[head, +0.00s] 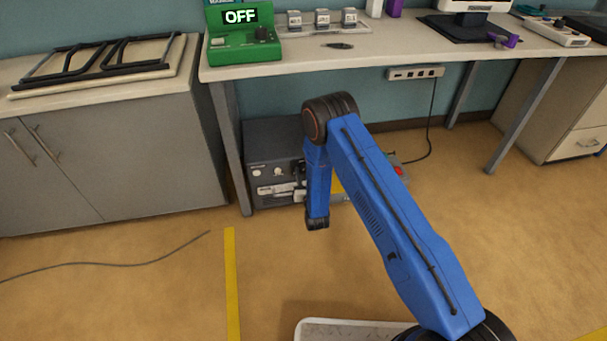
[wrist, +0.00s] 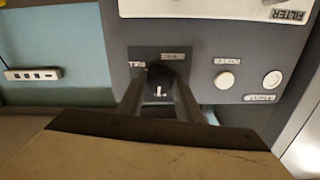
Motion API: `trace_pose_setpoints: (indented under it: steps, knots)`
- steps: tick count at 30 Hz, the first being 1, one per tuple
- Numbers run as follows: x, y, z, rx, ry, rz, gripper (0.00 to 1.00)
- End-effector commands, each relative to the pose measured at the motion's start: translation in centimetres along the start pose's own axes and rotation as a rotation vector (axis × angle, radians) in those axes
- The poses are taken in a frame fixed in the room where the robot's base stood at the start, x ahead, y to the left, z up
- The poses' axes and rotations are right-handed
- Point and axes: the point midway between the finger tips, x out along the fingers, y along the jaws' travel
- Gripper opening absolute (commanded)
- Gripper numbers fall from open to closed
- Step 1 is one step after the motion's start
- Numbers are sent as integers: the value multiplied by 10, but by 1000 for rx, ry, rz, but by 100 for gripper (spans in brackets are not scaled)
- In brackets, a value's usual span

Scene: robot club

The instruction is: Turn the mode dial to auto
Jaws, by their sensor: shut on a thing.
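The grey machine (head: 262,143) stands on the floor under the bench in the head view. Its dark front panel (wrist: 205,58) fills the upper wrist view, with its lettering upside down. The mode dial (wrist: 160,76) is a round black knob with a white mark on its lower part in the picture. My gripper (wrist: 159,92) is shut on the dial, with one finger on each side. Small labels sit above and left of the dial; I cannot read them surely. In the head view my blue arm hides most of my gripper and the dial.
Two pale round buttons (wrist: 225,80) (wrist: 272,79) sit right of the dial. A filter cover (wrist: 215,8) lies above. The bench leg (head: 231,150) stands close left of the machine. A cable (head: 110,264) lies on the open floor at left. A green box reading OFF (head: 243,45) stands on the bench.

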Motion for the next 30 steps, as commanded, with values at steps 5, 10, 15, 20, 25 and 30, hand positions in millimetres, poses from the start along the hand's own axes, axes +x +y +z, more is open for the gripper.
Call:
trace_pose_setpoints:
  steps: [5,10,15,20,25,30]
  knots:
    - [0,0,0,146,0,0,10]
    - [0,0,0,308,0,0,10]
    - [0,0,0,469,0,1,10]
    - [0,0,0,608,0,1,10]
    - [0,0,0,731,0,1,10]
    - [0,1,0,821,0,1,10]
